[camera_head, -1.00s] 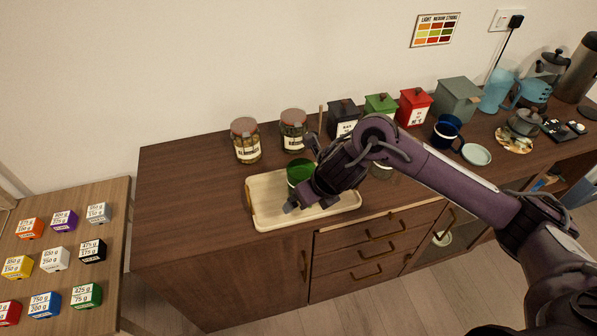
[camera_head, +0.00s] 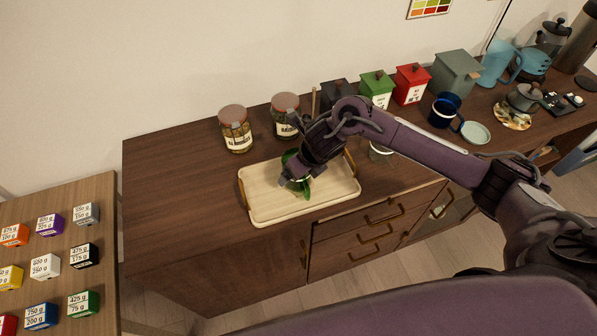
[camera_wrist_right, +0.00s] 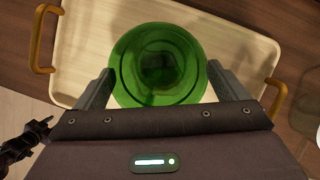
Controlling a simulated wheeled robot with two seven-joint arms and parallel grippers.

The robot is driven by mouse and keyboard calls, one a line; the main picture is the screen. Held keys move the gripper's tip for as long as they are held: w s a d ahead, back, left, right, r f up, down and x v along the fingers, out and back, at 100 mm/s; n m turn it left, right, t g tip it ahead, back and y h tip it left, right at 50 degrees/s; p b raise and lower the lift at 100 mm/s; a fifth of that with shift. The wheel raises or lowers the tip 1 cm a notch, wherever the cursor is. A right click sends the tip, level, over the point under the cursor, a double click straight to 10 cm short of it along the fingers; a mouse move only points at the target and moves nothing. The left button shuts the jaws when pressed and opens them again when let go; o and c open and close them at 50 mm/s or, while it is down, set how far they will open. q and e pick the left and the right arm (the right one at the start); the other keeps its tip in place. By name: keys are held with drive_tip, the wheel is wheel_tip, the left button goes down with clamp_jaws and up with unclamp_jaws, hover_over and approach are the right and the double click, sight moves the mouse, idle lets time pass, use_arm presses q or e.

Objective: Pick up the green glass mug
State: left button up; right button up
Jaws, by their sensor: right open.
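The green glass mug (camera_head: 289,158) stands on the cream tray (camera_head: 265,206) on the wooden cabinet. In the right wrist view the mug (camera_wrist_right: 157,62) is seen from above, between the two fingers of my right gripper (camera_wrist_right: 158,88). In the head view my right gripper (camera_head: 287,164) comes down over the mug and hides much of it. The fingers are open, one on each side of the mug; whether they touch the glass I cannot tell.
Two labelled jars, one of almonds (camera_head: 235,130) and another (camera_head: 285,117), stand behind the tray. Green (camera_head: 377,88) and red (camera_head: 411,84) canisters and a dark blue mug (camera_head: 444,111) stand to the right. The cabinet top (camera_head: 170,200) left of the tray is clear.

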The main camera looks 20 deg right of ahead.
drive_tip(key=shift+w+a+f, duration=0.15)
drive_tip(key=shift+w+f, duration=0.05)
drive_tip(key=shift+f, duration=0.3)
drive_tip(key=shift+w+f, duration=0.2)
drive_tip(key=shift+f, duration=0.1)
use_arm(q)
drive_tip(key=shift+w+r, duration=0.15)
drive_tip(key=shift+w, duration=0.3)
use_arm(e)
drive_tip(key=c, duration=1.2)
drive_tip(key=shift+r, duration=0.1)
drive_tip(key=shift+c, duration=0.2)
